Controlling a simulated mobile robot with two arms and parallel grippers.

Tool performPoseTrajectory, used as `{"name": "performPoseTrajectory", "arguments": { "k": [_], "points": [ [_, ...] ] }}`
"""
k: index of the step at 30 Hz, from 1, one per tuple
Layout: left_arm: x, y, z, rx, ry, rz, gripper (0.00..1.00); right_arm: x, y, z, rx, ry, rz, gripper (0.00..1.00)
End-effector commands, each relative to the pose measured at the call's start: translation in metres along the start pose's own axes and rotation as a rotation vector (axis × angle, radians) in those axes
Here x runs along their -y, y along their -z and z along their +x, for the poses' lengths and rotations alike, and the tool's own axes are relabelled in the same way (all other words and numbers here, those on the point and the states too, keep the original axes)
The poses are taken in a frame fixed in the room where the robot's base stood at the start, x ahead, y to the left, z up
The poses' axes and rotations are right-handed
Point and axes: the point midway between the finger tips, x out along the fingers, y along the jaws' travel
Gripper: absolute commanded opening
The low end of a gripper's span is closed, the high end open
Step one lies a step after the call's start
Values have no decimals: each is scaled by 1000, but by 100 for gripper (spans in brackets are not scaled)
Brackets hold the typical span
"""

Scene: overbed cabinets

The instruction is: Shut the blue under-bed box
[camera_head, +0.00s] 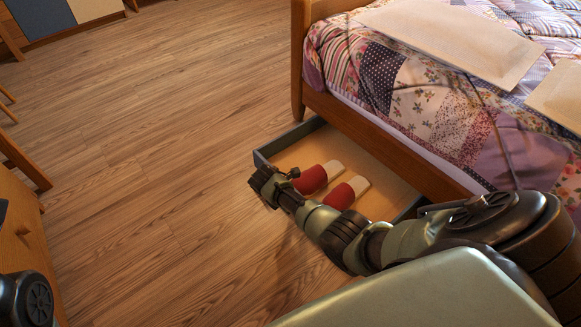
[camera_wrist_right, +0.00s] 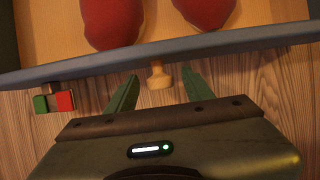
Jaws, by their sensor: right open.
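The blue-grey under-bed box (camera_head: 262,158) is pulled out from beneath the bed, with its inside showing. Two red slippers (camera_head: 311,180) with pale insoles lie in it. My right gripper (camera_head: 262,186) is at the outer side of the box front. In the right wrist view the box's front panel (camera_wrist_right: 225,46) crosses the picture, with a round wooden knob (camera_wrist_right: 158,77) on its outer face. The open fingers of my right gripper (camera_wrist_right: 160,92) stand on both sides of the knob, apart from it. My left gripper is out of view.
The bed with a patchwork quilt (camera_head: 430,105) stands above the box. A small red and green block (camera_wrist_right: 54,102) shows left of the knob; what it rests on is unclear. A wooden cabinet (camera_head: 25,250) is at the left. The wooden floor (camera_head: 150,130) between is clear.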

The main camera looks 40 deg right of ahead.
Motion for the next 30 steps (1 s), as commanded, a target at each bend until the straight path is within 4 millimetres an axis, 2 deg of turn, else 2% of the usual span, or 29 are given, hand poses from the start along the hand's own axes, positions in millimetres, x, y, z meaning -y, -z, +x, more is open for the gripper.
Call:
{"name": "performPoseTrajectory", "arguments": {
  "k": [4, 9, 10, 30],
  "points": [
    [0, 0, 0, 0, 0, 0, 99, 0, 0, 0, 0, 0, 1, 52],
    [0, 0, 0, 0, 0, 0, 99, 0, 0, 0, 0, 0, 1, 5],
    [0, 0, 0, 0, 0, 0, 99, 0, 0, 0, 0, 0, 1, 0],
    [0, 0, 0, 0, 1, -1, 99, 0, 0, 0, -1, 1, 1, 0]
  ]
}}
